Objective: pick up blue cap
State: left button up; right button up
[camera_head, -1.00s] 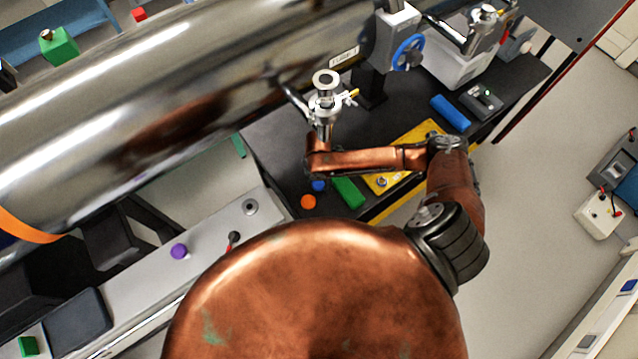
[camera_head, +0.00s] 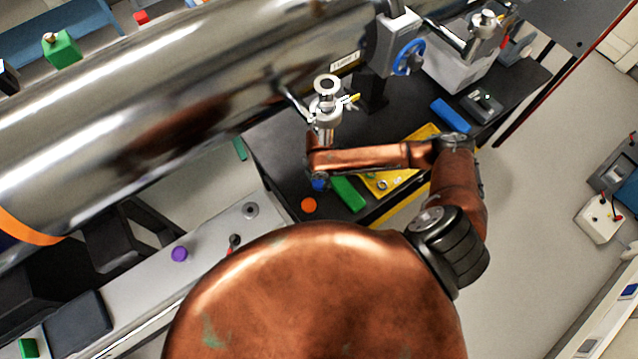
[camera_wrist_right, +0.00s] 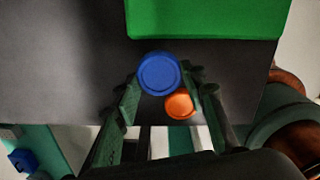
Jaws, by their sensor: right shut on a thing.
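The blue cap (camera_head: 318,184) shows just under my right wrist in the head view, over the black bench top. In the right wrist view the round blue cap (camera_wrist_right: 159,73) sits between the fingertips of my right gripper (camera_wrist_right: 160,82), which is shut on it. In the head view my right gripper is mostly hidden beneath the wrist. I cannot tell whether the cap still touches the bench. My left gripper is out of view.
An orange cap (camera_head: 308,205) lies close by, partly covered by the blue cap in the wrist view. A green block (camera_head: 348,193) and a yellow tray (camera_head: 408,176) are to the right. A metal valve fitting (camera_head: 326,105) stands behind the wrist; the bench edge is near.

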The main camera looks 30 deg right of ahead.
jog(key=s+a, duration=0.1)
jog(key=s, duration=0.4)
jog(key=s+a, duration=0.2)
jog(key=s, duration=0.4)
jog(key=s+a, duration=0.2)
jog(key=s, duration=0.4)
jog(key=shift+f, duration=0.2)
